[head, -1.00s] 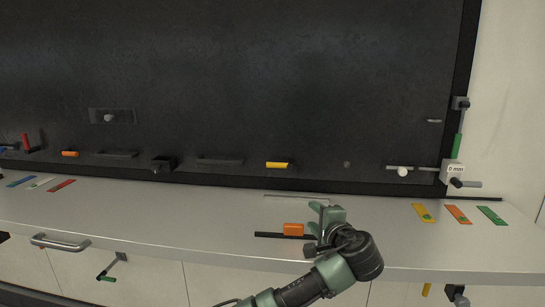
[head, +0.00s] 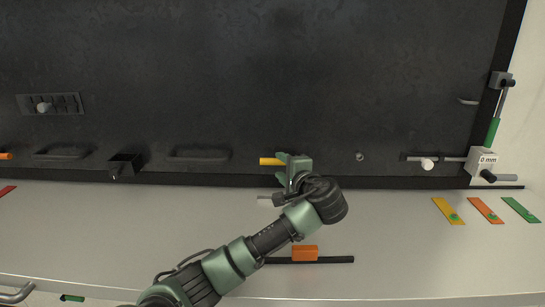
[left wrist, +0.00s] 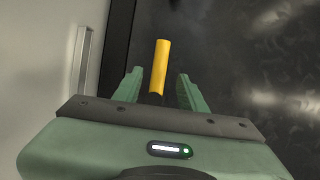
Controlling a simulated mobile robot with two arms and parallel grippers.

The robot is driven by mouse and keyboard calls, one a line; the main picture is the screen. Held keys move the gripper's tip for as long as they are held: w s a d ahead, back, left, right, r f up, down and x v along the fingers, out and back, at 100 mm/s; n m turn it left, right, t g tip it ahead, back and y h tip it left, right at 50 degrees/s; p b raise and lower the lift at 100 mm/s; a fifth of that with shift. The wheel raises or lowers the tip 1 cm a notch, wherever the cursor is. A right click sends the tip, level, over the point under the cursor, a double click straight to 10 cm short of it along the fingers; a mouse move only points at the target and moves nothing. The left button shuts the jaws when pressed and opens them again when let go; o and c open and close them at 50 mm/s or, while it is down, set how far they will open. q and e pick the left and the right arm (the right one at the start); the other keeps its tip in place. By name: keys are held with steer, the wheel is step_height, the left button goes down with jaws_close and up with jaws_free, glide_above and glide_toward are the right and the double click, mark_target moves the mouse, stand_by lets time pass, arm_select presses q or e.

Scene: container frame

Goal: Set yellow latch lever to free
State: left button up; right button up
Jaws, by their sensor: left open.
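The yellow latch lever (head: 269,161) is a short yellow bar low on the black panel, lying level. My left gripper (head: 286,169) is at the lever and covers its right part in the head view. In the left wrist view, the yellow lever (left wrist: 160,66) points away from me between the two green fingers (left wrist: 158,90). The fingers are open, with a gap showing on each side of the lever. The lever's dark base is partly hidden behind the gripper body. My right gripper is not in view.
An orange block (head: 305,253) on a dark bar lies on the grey counter (head: 400,245). Yellow, orange and green tags (head: 484,210) lie at the right. A black box (head: 125,165) juts from the panel left of the lever. A white "0 mm" block (head: 483,161) is at the right.

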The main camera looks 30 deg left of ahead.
mark_target(276, 162)
arm_select(q)
steer(key=p+x, duration=0.1)
steer(key=x, duration=0.3)
steer(key=shift+w+a+p, duration=0.1)
steer(key=shift+a+p, duration=0.2)
steer(key=shift+x, duration=0.85)
steer(key=shift+d+f, duration=0.1)
steer(key=c, duration=0.8)
jaws_close()
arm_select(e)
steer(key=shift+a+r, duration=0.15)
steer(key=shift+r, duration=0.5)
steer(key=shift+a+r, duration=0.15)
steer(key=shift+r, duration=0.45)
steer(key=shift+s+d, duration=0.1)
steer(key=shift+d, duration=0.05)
